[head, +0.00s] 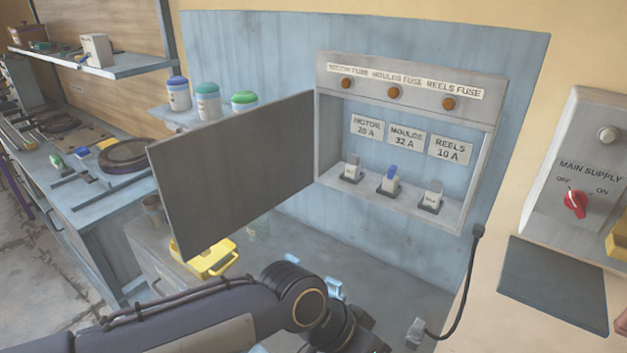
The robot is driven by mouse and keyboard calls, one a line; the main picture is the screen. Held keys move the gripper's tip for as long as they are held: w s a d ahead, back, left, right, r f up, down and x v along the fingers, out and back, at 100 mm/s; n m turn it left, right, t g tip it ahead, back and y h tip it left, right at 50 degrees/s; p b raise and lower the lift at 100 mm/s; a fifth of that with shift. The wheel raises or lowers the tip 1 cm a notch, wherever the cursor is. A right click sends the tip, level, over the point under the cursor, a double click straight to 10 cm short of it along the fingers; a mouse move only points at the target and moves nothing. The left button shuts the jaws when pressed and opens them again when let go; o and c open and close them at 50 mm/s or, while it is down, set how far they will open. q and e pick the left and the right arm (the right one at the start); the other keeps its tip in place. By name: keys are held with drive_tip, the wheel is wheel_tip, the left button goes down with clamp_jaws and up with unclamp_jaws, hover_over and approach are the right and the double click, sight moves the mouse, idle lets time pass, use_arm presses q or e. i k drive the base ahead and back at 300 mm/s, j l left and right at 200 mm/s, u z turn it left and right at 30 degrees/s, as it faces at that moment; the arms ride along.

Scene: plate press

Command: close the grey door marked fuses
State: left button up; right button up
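The grey door (235,170) is a flat plain panel, joined at its right edge to the left side of the fuse box (484,171). It stands wide open, swung out to the left. No "fuses" marking shows on the face I see. Inside the open box are three fuse holders under plates for motor, moulds and reels; the moulds one (390,180) has a blue part, the others are pale. My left arm crosses the bottom, below and in front of the door, apart from it in the picture.
A yellow object (208,260) lies below the door, and lidded jars (208,101) stand on a shelf behind it. A black cable (466,285) hangs right of the box. The main supply box (588,165) with a red switch is at right. The space before the box opening looks clear.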

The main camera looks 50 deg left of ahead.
sight(213, 179)
drive_tip(key=k+j, duration=0.95)
drive_tip(key=j+u, duration=0.1)
drive_tip(key=j, duration=1.45)
